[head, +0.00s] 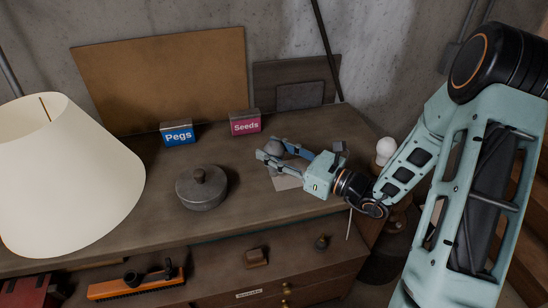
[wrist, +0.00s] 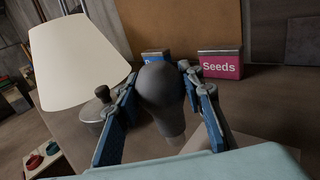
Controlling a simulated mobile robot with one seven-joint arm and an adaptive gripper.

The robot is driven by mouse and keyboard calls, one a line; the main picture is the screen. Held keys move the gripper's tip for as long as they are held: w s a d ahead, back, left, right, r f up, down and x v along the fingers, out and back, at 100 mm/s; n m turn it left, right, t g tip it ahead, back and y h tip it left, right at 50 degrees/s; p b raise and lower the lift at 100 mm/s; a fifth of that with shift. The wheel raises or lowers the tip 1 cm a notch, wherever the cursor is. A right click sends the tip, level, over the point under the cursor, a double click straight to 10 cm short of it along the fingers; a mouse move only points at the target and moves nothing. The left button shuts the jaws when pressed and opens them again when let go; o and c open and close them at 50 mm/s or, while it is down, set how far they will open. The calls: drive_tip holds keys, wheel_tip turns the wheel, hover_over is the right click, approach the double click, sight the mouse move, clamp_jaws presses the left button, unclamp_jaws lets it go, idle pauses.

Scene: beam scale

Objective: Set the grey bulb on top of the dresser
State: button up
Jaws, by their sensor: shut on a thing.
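The grey bulb (wrist: 160,88) is between the fingers of my gripper (wrist: 160,100) in the wrist view, round end up and narrow neck down. In the head view the bulb (head: 274,147) shows partly behind the fingers of my gripper (head: 275,151). My gripper is shut on it, over the right part of the dresser top (head: 235,215). I cannot tell whether the bulb's base touches the top. A pale flat square (head: 287,183) lies on the top just below the gripper.
A blue Pegs box (head: 178,134) and a pink Seeds box (head: 245,122) stand behind. A lidded grey pot (head: 201,188) is left of my gripper, and a large cream lampshade (head: 65,175) is further left. A white bulb (head: 386,147) stands at the right, near my arm.

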drive_tip(key=shift+f, duration=1.35)
drive_tip(key=shift+f, duration=0.1)
drive_tip(key=shift+f, duration=0.15)
drive_tip(key=o, duration=1.1)
drive_tip(key=shift+d, duration=0.1)
drive_tip(key=shift+r, duration=0.2)
